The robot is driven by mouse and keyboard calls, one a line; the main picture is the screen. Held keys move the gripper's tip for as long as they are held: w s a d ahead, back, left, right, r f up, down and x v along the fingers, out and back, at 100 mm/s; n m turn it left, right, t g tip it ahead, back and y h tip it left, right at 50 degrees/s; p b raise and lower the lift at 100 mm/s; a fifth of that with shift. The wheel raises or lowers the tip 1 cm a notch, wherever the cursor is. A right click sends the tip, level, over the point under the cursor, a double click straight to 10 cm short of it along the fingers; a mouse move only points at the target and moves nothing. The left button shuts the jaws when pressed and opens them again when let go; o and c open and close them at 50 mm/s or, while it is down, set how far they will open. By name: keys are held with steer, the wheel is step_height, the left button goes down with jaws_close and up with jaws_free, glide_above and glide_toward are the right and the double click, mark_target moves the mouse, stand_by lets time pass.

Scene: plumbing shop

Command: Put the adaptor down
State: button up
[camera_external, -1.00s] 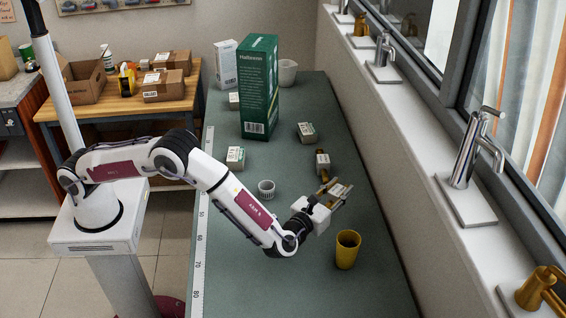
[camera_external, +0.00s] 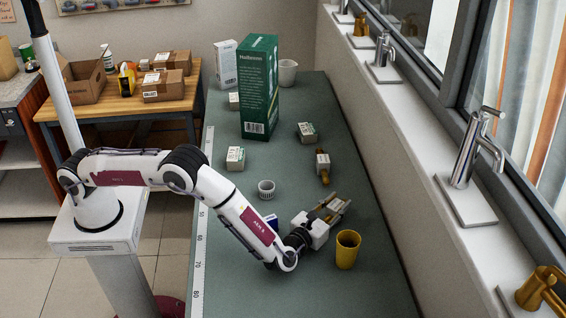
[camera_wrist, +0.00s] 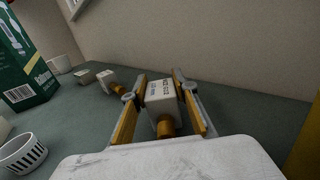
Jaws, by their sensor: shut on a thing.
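My gripper (camera_external: 335,205) is low over the green table, beside the yellow cup. It is shut on the adaptor (camera_wrist: 162,101), a brass fitting with a white printed block, which sits between the two fingers in the wrist view. Its brass end (camera_wrist: 166,127) points back toward the palm. In the external view the adaptor is mostly hidden between the fingers. I cannot tell whether it touches the table. A similar brass piece with a white block (camera_external: 322,160) lies on the table beyond the gripper; it also shows in the wrist view (camera_wrist: 107,80).
The yellow cup (camera_external: 347,251) stands close to the right of my wrist. A white slotted ring (camera_external: 266,188), small boxes (camera_external: 235,158) (camera_external: 307,132) and a tall green box (camera_external: 259,88) stand farther back. A small blue and white item (camera_external: 271,221) shows beside my forearm.

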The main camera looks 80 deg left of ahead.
steer(key=shift+f, duration=0.6)
steer(key=shift+f, duration=0.1)
steer(key=o, duration=1.2)
steer(key=v, duration=1.2)
steer(key=shift+r, duration=0.25)
